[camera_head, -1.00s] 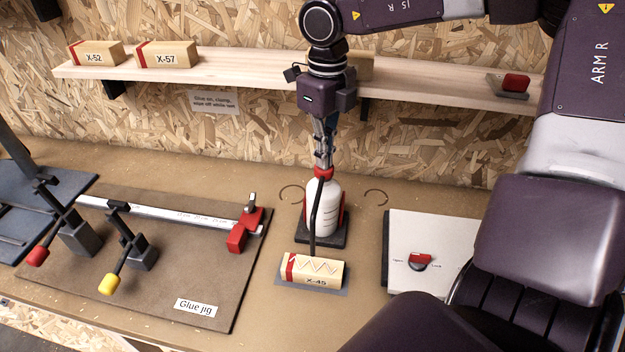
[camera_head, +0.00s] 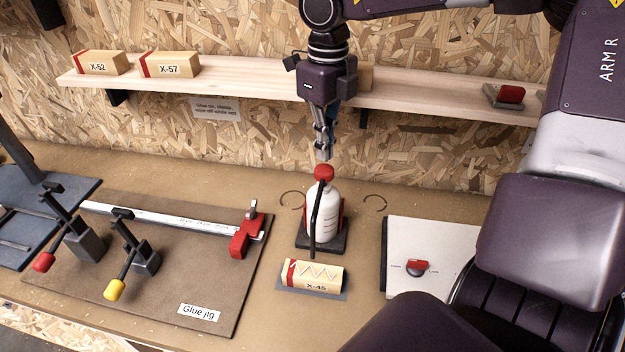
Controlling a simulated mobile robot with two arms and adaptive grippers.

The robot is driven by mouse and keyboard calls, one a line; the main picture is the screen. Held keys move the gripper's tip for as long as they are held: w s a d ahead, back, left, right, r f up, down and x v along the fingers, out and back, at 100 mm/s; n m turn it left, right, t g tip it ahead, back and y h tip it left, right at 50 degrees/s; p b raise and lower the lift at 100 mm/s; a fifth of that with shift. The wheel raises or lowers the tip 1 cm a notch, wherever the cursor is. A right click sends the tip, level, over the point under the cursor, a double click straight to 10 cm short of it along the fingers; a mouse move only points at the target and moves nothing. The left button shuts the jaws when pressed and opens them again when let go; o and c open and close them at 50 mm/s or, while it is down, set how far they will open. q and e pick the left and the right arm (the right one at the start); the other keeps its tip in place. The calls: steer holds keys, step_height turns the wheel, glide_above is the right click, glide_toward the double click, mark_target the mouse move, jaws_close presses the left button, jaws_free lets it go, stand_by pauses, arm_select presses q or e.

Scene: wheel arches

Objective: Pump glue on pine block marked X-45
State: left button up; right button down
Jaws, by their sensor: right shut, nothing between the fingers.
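The pine block marked X-45 (camera_head: 314,277) lies on a grey pad on the bench, its red-banded end to the left. A zigzag line shows on its face. The white glue bottle (camera_head: 324,212) with a red pump head (camera_head: 324,172) stands upright on a dark base just behind the block. Its dark spout tube hangs down in front of the bottle towards the block. My right gripper (camera_head: 324,152) is shut and empty, pointing down just above the pump head, with a small gap between them. My left gripper is not in view.
The glue jig (camera_head: 190,270) with red and yellow handled clamps lies to the left. A white panel with a red knob (camera_head: 416,267) is at the right. A shelf (camera_head: 240,77) behind holds blocks X-52 (camera_head: 98,63) and X-57 (camera_head: 170,64). My right arm fills the right side.

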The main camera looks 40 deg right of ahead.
step_height(320, 180, up, 4)
steer(key=shift+r+p, duration=0.25)
steer(key=shift+p, duration=0.8)
